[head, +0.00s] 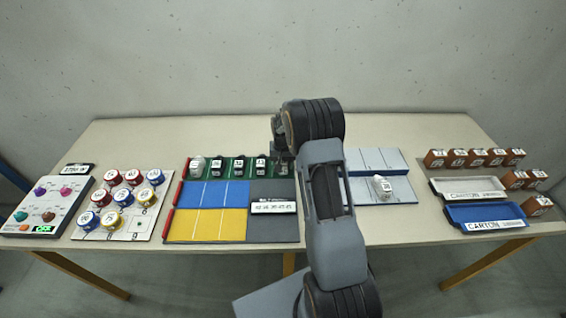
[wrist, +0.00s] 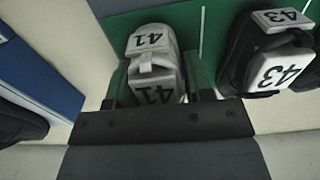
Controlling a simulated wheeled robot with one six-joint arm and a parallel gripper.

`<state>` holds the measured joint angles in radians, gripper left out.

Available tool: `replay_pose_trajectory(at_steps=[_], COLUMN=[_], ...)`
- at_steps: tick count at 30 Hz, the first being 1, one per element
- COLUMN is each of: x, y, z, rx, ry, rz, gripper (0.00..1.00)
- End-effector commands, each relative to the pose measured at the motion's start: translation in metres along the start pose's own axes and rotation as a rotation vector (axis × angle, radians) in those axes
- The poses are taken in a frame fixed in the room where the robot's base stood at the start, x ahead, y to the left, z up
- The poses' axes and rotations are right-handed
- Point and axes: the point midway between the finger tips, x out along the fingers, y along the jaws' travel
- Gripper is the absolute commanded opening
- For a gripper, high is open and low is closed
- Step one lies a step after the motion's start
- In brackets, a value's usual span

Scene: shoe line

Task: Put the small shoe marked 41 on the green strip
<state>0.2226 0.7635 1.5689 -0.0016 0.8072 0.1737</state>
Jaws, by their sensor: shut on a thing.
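The white shoe marked 41 (wrist: 154,58) is between the fingers of my gripper (wrist: 158,78), which is shut on it. In the wrist view its number shows upside down on two faces. The green strip (wrist: 213,32) lies behind and beside it; I cannot tell if the shoe touches it. In the head view my gripper (head: 283,165) is at the right end of the green strip (head: 228,166), and the arm hides most of the held shoe. A black shoe marked 43 (wrist: 275,62) stands beside it on the right in the wrist view.
Dark shoes (head: 238,166) and a white shoe (head: 197,165) stand along the strip. Blue (head: 212,193), yellow (head: 207,225) and grey areas lie in front. A pale rack (head: 408,190) with a white shoe (head: 382,187) is to the right. Brown boxes (head: 497,158) stand farther right.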

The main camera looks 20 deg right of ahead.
Motion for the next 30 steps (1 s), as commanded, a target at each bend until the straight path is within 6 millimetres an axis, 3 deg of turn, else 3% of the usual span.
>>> replay_pose_trajectory(at_steps=[12,13,20,30], x=[0.0066,0.0057,0.0050,-0.0014], y=[-0.0003,-0.0003,-0.0003,-0.0003], z=[-0.0001,-0.0001,0.0000,-0.0001], rx=[0.000,0.000,0.000,0.000], ry=[0.001,0.001,0.001,0.001], rz=[0.000,0.000,0.000,0.000], gripper=[0.24,0.49,0.71,0.73])
